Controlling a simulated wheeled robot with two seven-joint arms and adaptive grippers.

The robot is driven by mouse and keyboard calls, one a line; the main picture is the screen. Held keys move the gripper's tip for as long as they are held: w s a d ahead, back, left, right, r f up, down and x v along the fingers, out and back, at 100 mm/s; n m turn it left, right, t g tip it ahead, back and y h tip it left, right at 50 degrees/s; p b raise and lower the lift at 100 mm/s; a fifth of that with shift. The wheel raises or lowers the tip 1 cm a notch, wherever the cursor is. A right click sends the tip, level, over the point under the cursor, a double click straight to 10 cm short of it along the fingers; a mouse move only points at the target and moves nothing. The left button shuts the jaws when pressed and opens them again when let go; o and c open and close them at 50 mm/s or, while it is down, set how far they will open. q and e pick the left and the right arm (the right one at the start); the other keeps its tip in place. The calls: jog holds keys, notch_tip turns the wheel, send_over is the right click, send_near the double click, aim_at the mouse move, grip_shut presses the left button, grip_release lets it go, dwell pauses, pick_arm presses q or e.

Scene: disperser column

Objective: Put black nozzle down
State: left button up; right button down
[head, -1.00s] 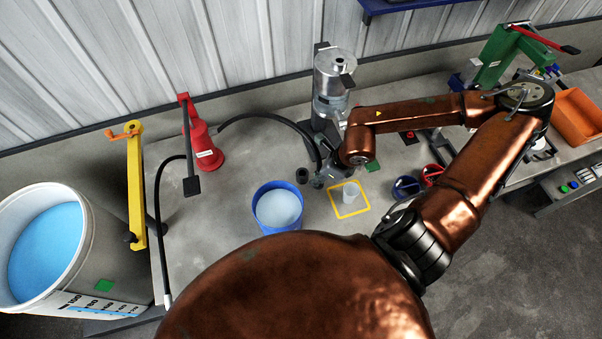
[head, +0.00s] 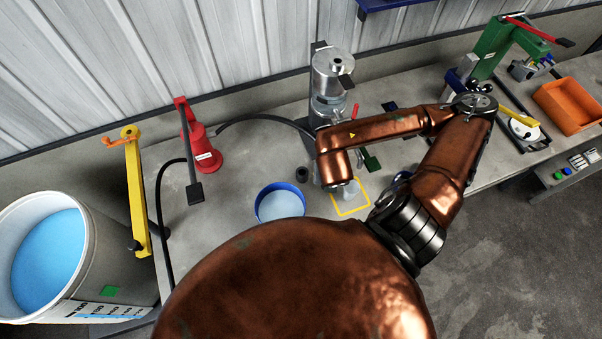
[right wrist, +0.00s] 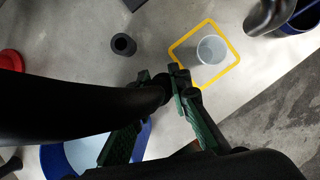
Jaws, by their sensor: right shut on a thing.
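My right gripper (right wrist: 181,88) has green fingers and is shut on the dark nozzle (right wrist: 164,91) at the end of a thick black hose (right wrist: 75,112) in the right wrist view. The nozzle is above the table, with its tip partly hidden by the fingers. A small black round cup (right wrist: 123,44) stands on the table, apart from the gripper; it also shows in the head view (head: 302,174). The hose (head: 262,121) runs there from the red pump (head: 203,150). My left gripper is not in view.
A clear cup (right wrist: 211,49) stands inside a yellow square outline (right wrist: 178,60). A blue-rimmed tub (head: 261,213) of pale liquid stands left of it. A large white bucket (head: 92,235) is at the far left. A metal mixer (head: 333,76) stands behind my wrist.

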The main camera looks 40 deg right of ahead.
jog(key=shift+w+r+m, duration=0.1)
jog(key=shift+r+m, duration=0.05)
jog(key=shift+m, duration=0.25)
jog(key=shift+s+r+m, duration=0.1)
jog(key=shift+s+m, duration=0.1)
jog(key=shift+m, duration=0.5)
jog(key=shift+w+d+h, duration=0.1)
jog(key=shift+w+h, duration=0.05)
jog(key=shift+h, duration=0.25)
jog(key=w+f+b, duration=0.5)
jog(key=w+f, duration=0.8)
jog(key=shift+w+d+g, duration=0.25)
jog(key=shift+w+g, duration=0.05)
jog(key=shift+w, duration=0.05)
jog(key=shift+f, duration=0.1)
